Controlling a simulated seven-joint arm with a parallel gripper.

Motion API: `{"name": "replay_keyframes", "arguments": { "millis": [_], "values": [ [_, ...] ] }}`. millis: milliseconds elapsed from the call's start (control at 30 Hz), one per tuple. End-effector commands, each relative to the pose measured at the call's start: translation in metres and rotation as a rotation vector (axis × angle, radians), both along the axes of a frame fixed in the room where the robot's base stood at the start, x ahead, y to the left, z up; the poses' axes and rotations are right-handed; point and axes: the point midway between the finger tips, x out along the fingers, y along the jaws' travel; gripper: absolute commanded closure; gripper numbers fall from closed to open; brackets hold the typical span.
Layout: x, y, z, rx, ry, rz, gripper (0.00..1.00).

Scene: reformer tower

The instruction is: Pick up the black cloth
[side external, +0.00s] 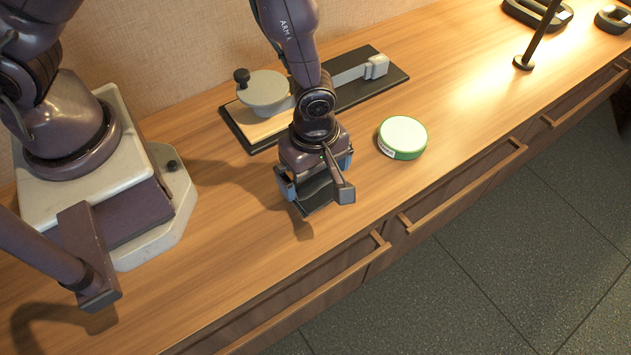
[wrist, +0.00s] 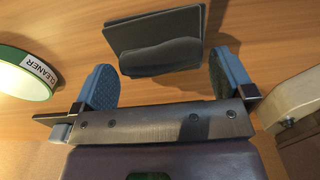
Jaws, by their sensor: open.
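The black cloth (wrist: 158,38) lies folded on the wooden counter, a dark flat piece with a raised rounded fold. In the wrist view it sits just beyond and between the fingertips of my gripper (wrist: 161,80). In the side external view the cloth (side external: 317,195) shows partly under my gripper (side external: 318,188), which hides the rest of it. My gripper is open, with a blue-padded finger on each side. The fingers look apart from the cloth in the wrist view. I cannot tell the exact height of the fingertips above the counter.
A green and white round cleaner tin (side external: 403,137) stands to the right of my gripper. A black-based device with a grey round plate (side external: 264,90) is behind it. The counter's front edge and drawer handles (side external: 337,283) are close in front.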

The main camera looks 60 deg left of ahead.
Motion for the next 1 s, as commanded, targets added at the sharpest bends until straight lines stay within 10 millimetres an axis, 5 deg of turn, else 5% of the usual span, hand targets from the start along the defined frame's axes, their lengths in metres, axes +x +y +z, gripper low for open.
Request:
{"name": "replay_keyframes", "arguments": {
  "millis": [300, 467, 767, 1000],
  "values": [
    [0.0, 0.0, -0.007, -0.001, -0.001, -0.001, 0.0],
    [0.0, 0.0, -0.007, -0.001, -0.001, -0.001, 0.34],
    [0.0, 0.0, -0.006, -0.001, -0.002, -0.001, 0.34],
    [0.001, -0.001, 0.015, -0.002, -0.006, 0.001, 0.34]
  ]
}}
